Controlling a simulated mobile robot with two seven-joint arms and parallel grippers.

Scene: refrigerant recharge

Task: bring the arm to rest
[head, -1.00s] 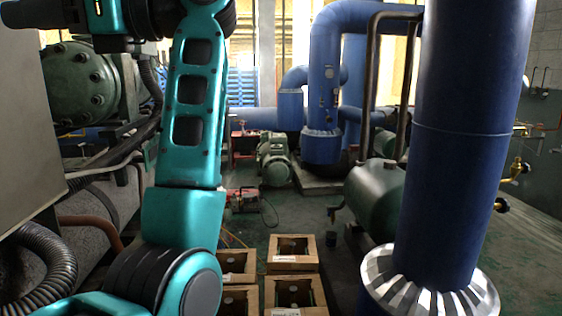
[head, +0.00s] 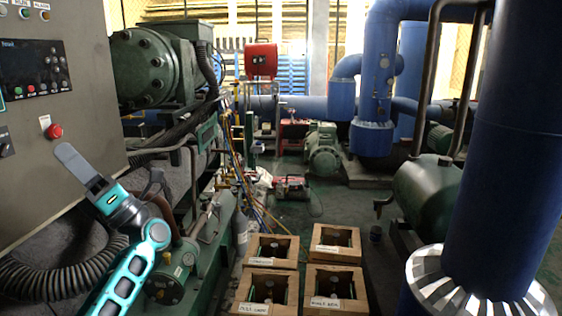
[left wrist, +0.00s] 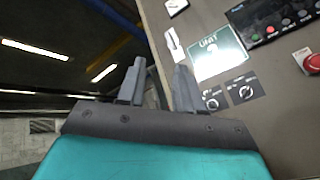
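My left arm (head: 125,280) is folded low at the left of the head view. Its gripper (head: 72,158) points up and left in front of the grey control cabinet (head: 75,95); there it shows nearly edge-on. In the left wrist view the gripper's two dark fingers (left wrist: 158,92) stand apart with a gap between them and nothing in it. The cabinet face, with its white-and-green label, knobs and red button, fills the right of that view. I cannot tell how close the fingertips are to the cabinet. My right gripper is not in view.
Several open wooden crates (head: 332,240) with labels stand on the floor at lower centre. Green machinery and coloured hoses (head: 238,170) lie just right of the arm. A thick blue pipe (head: 515,150) stands at the right.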

